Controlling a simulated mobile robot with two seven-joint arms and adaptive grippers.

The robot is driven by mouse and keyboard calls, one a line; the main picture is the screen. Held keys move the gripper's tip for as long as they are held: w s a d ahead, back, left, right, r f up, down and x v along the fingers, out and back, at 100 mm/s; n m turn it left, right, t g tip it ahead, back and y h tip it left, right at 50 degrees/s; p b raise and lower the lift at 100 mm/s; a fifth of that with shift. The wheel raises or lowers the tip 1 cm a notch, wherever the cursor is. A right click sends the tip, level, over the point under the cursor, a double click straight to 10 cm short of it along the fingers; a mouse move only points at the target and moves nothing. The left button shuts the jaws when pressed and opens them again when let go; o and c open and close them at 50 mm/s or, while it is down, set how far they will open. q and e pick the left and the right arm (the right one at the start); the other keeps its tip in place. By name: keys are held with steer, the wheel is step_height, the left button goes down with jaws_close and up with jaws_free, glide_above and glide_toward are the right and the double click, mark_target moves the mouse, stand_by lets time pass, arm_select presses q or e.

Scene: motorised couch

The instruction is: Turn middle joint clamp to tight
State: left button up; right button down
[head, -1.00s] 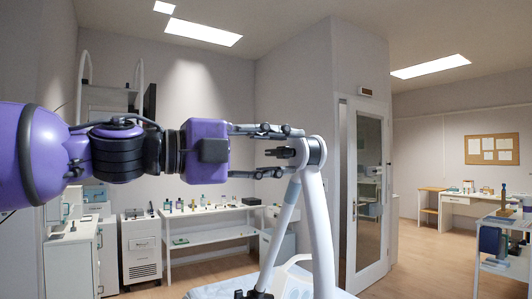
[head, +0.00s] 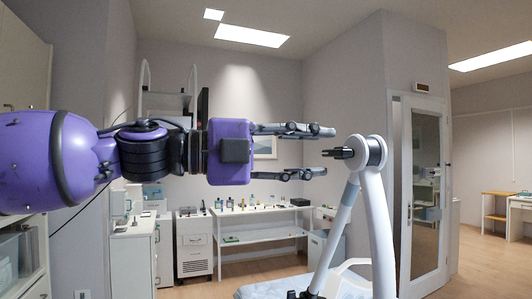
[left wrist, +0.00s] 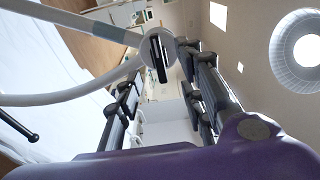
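The middle joint (head: 368,152) is a white and grey elbow where two white arm tubes meet. Its black clamp handle (head: 338,153) sticks out level to the left. My left gripper (head: 326,151) comes in from the left and is open, one finger above and one below the handle's height. The fingertips only just reach the handle's tip, and I see no contact. In the left wrist view, the dark handle (left wrist: 158,58) shows at the joint beyond the open fingers (left wrist: 160,75). My right gripper is not in view.
The white arm tubes (head: 378,225) run down to the couch (head: 258,290). A black knob (head: 305,294) sits low on the left tube. A bench with bottles (head: 262,237) stands at the back wall, and a glass door (head: 426,190) is to the right.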

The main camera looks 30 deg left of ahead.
arm_select(q)
steer(key=v, duration=0.7)
steer(key=shift+w, duration=0.1)
stand_by(0.5)
